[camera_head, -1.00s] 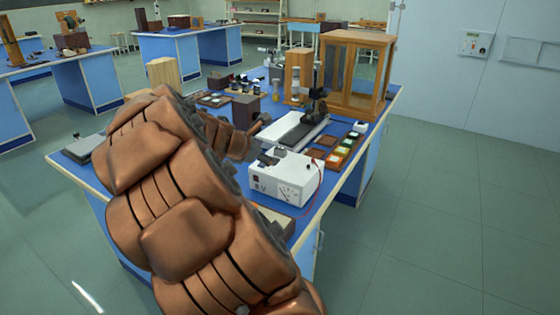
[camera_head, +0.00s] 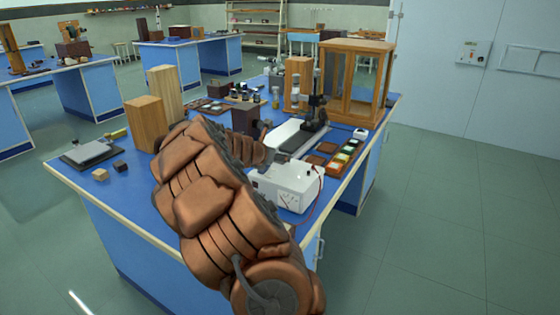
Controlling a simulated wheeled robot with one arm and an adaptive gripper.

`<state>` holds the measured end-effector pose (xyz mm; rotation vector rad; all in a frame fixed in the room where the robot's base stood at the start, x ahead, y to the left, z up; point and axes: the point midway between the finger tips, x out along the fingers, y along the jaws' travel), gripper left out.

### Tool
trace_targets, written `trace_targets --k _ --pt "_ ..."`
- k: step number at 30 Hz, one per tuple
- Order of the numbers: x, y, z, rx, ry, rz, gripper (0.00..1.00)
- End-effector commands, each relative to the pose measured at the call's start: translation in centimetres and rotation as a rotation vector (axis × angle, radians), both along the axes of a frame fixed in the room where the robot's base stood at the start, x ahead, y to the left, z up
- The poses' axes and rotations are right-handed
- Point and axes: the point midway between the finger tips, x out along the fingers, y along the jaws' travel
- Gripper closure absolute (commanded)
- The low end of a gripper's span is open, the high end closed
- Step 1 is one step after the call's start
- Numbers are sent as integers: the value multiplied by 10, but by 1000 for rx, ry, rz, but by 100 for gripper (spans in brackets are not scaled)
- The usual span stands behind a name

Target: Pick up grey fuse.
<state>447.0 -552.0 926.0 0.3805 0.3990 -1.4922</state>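I cannot pick out the grey fuse in this view; it is too small to tell or hidden by my arm. My copper-coloured arm crosses the front of the blue bench (camera_head: 150,205). My gripper (camera_head: 268,132) is at the arm's far end, over the middle of the bench. It is small and dark against the things behind it, beside a dark brown block (camera_head: 245,119) and just behind the white meter box (camera_head: 292,187). I cannot see its fingers well enough to tell whether it holds anything.
A wood-framed glass cabinet (camera_head: 356,45) stands at the back right, with a tray of coloured samples (camera_head: 343,160) in front. Two wooden blocks (camera_head: 145,125) and a flat grey plate device (camera_head: 88,152) are at the left.

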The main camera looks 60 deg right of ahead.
Motion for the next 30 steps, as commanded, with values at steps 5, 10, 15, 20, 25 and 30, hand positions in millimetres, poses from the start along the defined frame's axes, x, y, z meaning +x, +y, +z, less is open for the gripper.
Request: trace_targets --k 5,10,15,20,25,30 --pt "-1 -18 -9 1 0 -4 29" --pt "0 -23 -12 0 -1 -2 29" --pt "0 -23 -12 0 0 -1 29" --pt "0 -23 -12 0 -1 -2 44" --pt "0 -23 -12 0 -1 -2 61" --pt "0 -23 -12 0 -1 -2 79"
